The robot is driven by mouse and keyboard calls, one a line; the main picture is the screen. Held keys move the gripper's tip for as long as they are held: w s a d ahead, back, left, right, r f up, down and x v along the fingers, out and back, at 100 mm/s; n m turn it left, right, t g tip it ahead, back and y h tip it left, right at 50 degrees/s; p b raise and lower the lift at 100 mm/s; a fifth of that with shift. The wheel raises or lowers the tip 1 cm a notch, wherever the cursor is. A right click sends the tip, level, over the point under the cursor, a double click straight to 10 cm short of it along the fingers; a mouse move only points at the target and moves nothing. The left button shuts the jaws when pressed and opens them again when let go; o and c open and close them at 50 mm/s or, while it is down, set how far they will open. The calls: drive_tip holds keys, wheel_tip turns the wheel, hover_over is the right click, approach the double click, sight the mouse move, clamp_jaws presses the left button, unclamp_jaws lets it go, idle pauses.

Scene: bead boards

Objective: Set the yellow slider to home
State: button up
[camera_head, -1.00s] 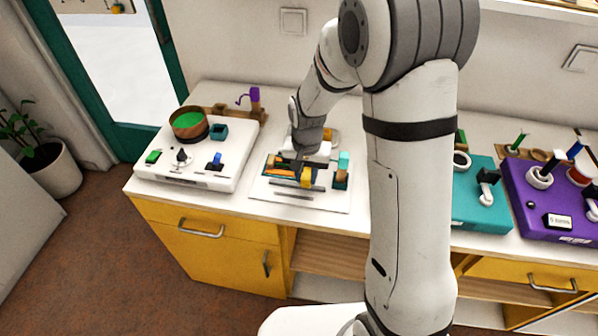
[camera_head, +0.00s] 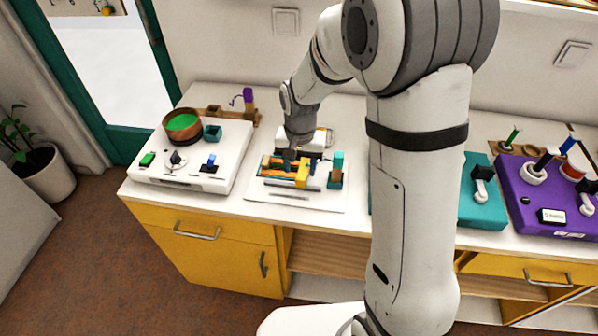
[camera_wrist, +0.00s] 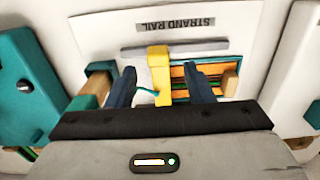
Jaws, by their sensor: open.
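The yellow slider (camera_head: 303,173) sits on the strand rail board (camera_head: 290,205), partway along the rail; it also shows in the wrist view (camera_wrist: 160,75). A teal-topped end block (camera_head: 337,167) stands to its right in the head view and to its left in the wrist view (camera_wrist: 98,68). My gripper (camera_wrist: 159,70) is open, with one finger on each side of the slider and visible gaps between. In the head view my gripper (camera_head: 292,153) is low over the rail. A home mark cannot be made out.
Orange and green strands (camera_wrist: 180,76) lie beside the slider in the wrist view. A white board (camera_head: 225,160) with a bowl and knobs stands to the left. Teal (camera_head: 480,210) and purple (camera_head: 520,190) boards stand to the right, the teal one partly behind my arm.

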wheel_tip(320, 180, up, 4)
drive_tip(key=shift+r, duration=0.25)
